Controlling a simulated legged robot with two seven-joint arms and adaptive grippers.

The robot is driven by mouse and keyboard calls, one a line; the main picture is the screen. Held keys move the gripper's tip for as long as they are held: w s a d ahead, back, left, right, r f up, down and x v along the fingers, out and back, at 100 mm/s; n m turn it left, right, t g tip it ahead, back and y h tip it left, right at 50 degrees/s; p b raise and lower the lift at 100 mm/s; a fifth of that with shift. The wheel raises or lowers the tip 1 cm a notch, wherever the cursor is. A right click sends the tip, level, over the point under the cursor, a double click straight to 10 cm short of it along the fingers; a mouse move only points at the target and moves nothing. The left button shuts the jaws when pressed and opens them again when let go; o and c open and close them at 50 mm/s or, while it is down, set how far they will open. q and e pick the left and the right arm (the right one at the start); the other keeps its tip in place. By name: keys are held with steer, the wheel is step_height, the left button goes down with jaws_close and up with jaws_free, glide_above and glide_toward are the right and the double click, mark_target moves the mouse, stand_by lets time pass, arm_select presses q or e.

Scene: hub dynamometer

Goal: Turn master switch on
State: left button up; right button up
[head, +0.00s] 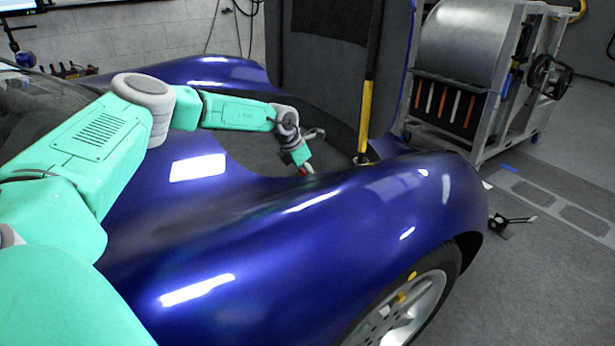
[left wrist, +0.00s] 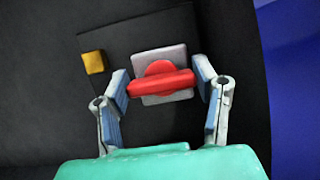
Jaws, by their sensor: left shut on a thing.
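The master switch (left wrist: 160,83) is a red knob with a bar handle on a light grey square plate, in the left wrist view. In the head view a bit of its red (head: 303,171) shows below my left gripper, inside the car's open bay. My left gripper (left wrist: 163,84) has its two fingers at the two ends of the red bar and is shut on it. The bar lies nearly level across the picture, slightly tilted. In the head view my left gripper (head: 306,166) reaches down over the blue fender. My right gripper is in neither view.
A small yellow block (left wrist: 93,62) sits on the dark panel left of the switch. The blue car body (head: 330,225) surrounds the bay. A yellow and black strut (head: 366,110) stands just right of my gripper. A metal roller stand (head: 475,80) is at the back right.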

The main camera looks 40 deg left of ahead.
arm_select(q)
steer(key=shift+s+a+f, duration=0.1)
steer(key=shift+a, duration=0.05)
steer(key=o, duration=1.2)
steer(key=shift+r, duration=0.2)
steer(key=v, duration=1.1)
steer(key=shift+s+r, duration=0.25)
